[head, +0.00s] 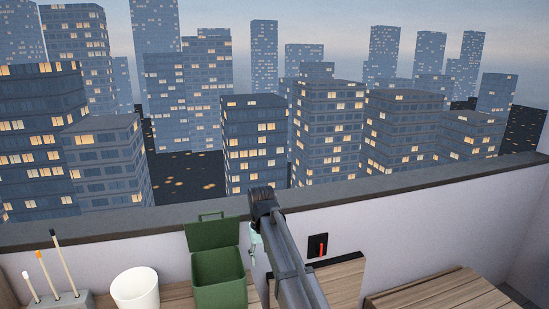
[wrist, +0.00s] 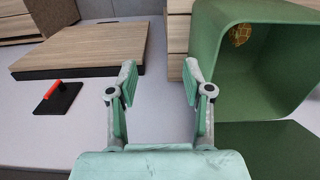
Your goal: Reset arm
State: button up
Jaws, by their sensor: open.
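My gripper (wrist: 160,84) shows in the wrist view with its two teal fingers spread apart and nothing between them. In the head view my dark grey arm reaches up from the bottom edge, and only a sliver of the teal gripper (head: 254,240) shows beside it, left of the arm. The gripper is next to the green bin (head: 219,275), whose lid stands open. The bin also shows at the right of the wrist view (wrist: 262,85), with a small brownish-gold object (wrist: 239,34) inside it.
A white cup (head: 135,288) and a grey holder with upright rods (head: 62,301) stand left. Wooden slats (head: 440,293) are at right. A ledge (head: 400,187) runs behind.

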jog(key=s+d+f+m+g, duration=0.1)
jog(key=s+d+f, duration=0.3)
jog(key=s+f, duration=0.55)
jog(key=s+d+f+g, duration=0.1)
jog(key=s+d+f, duration=0.35)
jog(key=f, duration=0.95)
jog(key=s+d+f+m+g, duration=0.1)
jog(key=s+d+f, duration=0.45)
jog(key=f, duration=0.55)
jog(key=s+d+f+g, duration=0.1)
jog(key=s+f, duration=0.3)
jog(key=s, duration=0.7)
jog(key=s+d+f+m+g, duration=0.1)
jog(key=s+d+f, duration=0.2)
jog(key=s, duration=0.8)
jog(key=s+d+f+g, duration=0.1)
jog(key=s+d+f, duration=0.1)
jog(key=s+f, duration=0.4)
jog(key=s, duration=0.5)
jog(key=shift+s+d+f+g, duration=0.3)
jog(key=shift+s+f+g, duration=0.1)
